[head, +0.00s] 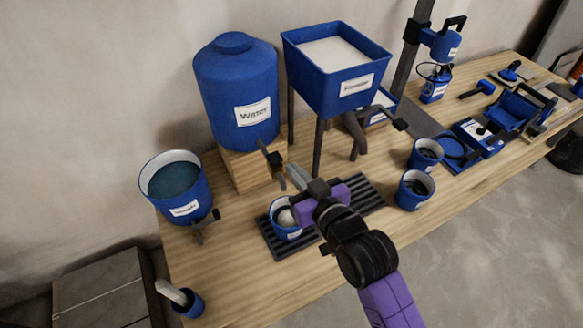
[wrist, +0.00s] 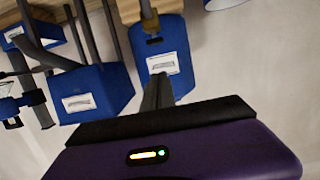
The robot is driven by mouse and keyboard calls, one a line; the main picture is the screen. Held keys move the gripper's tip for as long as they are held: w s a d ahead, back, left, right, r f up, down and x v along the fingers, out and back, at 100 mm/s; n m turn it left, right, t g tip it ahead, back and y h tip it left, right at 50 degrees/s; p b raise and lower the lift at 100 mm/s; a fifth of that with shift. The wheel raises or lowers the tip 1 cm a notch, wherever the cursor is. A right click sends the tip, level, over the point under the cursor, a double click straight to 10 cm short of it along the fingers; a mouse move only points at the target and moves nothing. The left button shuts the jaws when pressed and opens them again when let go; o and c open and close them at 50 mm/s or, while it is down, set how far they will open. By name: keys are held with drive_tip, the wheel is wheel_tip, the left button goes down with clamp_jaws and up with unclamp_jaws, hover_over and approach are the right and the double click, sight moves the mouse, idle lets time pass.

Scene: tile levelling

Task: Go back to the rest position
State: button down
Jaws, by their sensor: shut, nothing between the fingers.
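My gripper (head: 297,176) is shut and empty in the head view. It is held above a black ribbed mat (head: 268,246) on the wooden table, with its fingers pointing up and left toward the water tank. A blue cup (head: 284,233) with a white rim and pale contents stands on the mat, just below and left of my gripper. In the wrist view my shut fingers (wrist: 158,92) point toward the blue water tank (wrist: 160,50), which appears upside down. The lower part of the mat is partly hidden by my arm.
The water tank (head: 236,90) stands on a wooden block, beside a labelled hopper (head: 338,80) on legs. A blue bucket (head: 176,192) of liquid stands at the left. Two blue cups (head: 415,190) and several tools occupy the right. Bare table (head: 235,285) lies at the front.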

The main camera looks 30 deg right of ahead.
idle(0.5)
drive_tip(key=s+r+t, duration=0.3)
drive_tip(key=s+r, duration=0.2)
drive_tip(key=s+f+g, duration=0.1)
drive_tip(key=s+f, duration=0.1)
drive_tip(key=s, duration=1.2)
drive_tip(key=s+f+g, duration=0.1)
drive_tip(key=s+g, duration=0.1)
drive_tip(key=s, duration=1.2)
drive_tip(key=shift+s+a+f, duration=0.25)
drive_tip(key=shift+f, duration=0.1)
